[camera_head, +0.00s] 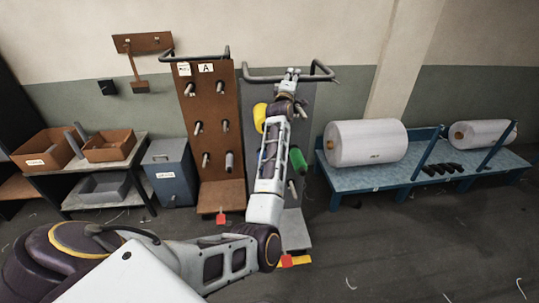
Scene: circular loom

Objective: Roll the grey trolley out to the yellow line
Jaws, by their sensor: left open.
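The grey trolley (306,105) stands upright against the wall, its middle largely hidden behind my left arm. Its dark bar handle (262,79) runs across the top. A yellow spool (259,116) and a green spool (298,159) sit on its pegs, and its grey base plate (295,232) shows at the floor. My left gripper (292,74) is open at the handle, with its fingers by the bar; I cannot tell whether they touch it. A short piece of yellow line (301,260) shows on the floor in front of the base. My right gripper is out of view.
A blue rack (365,178) with white rolls (365,142) is close on the right. The floor at front right is mostly clear.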

